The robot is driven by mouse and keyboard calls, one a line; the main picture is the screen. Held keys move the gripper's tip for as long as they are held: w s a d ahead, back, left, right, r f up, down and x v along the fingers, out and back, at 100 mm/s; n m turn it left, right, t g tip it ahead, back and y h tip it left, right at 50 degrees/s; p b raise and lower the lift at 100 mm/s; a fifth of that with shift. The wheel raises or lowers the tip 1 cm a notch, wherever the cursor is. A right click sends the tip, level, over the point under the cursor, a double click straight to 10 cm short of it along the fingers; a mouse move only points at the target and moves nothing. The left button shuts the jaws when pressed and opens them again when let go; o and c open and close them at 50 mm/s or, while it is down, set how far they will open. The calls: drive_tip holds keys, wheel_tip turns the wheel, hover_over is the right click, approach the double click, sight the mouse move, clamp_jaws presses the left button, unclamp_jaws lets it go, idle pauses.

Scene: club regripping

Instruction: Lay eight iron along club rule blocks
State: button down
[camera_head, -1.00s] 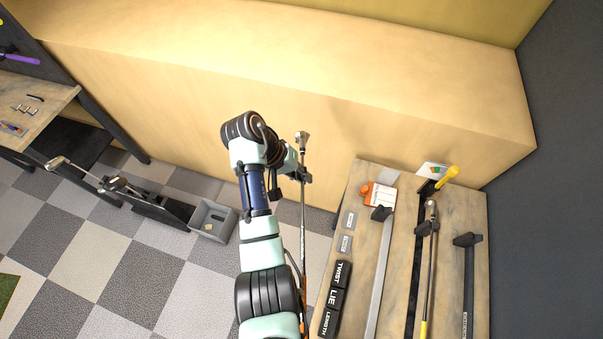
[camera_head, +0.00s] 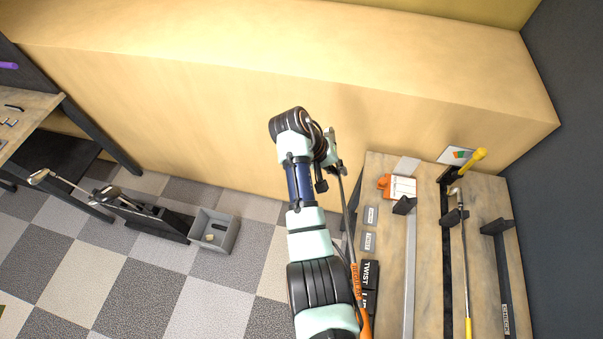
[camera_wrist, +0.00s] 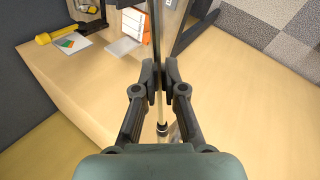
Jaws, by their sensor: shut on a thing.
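My gripper (camera_head: 337,170) is shut on the shaft of a golf club (camera_head: 350,222), just below its head. The same shaft shows between the finger pads in the wrist view (camera_wrist: 160,112). The club's orange grip (camera_head: 357,292) points toward the front of the picture, left of the bench and partly behind my arm. The club rule (camera_head: 411,270) is a long grey strip on the bench, with a dark block (camera_head: 404,205) at its far end. Another club (camera_head: 463,240) with a yellow grip rests on a dark block further right. I cannot read the iron number.
The wooden bench (camera_head: 430,180) also carries an orange and white box (camera_head: 400,187), a yellow-handled tool (camera_head: 478,156), small labelled plates and black TWIST blocks (camera_head: 369,275). A grey bin (camera_head: 214,229) and a club stand (camera_head: 158,222) are on the floor at left.

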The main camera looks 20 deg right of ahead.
drive_tip(key=s+d+f+m+b, duration=0.1)
drive_tip(key=s+d+f+b, duration=0.2)
drive_tip(key=d, duration=0.4)
drive_tip(key=s+d+f+m+g+b, duration=0.1)
drive_tip(key=s+d+f+b, duration=0.2)
drive_tip(key=s+d, duration=0.2)
drive_tip(key=s+d+f+m+g+b, duration=0.1)
drive_tip(key=s+d+f+b, duration=0.2)
drive_tip(key=d, duration=0.8)
drive_tip(key=shift+s+d+f+y, duration=0.15)
drive_tip(key=shift+s+f+y, duration=0.15)
drive_tip(key=shift+s, duration=0.8)
drive_tip(key=shift+s+r+p, duration=0.1)
drive_tip(key=shift+p, duration=0.4)
wheel_tip(320, 180, down, 9)
drive_tip(key=b, duration=0.6)
drive_tip(key=shift+f, duration=0.6)
drive_tip(key=c, duration=1.2)
unclamp_jaws()
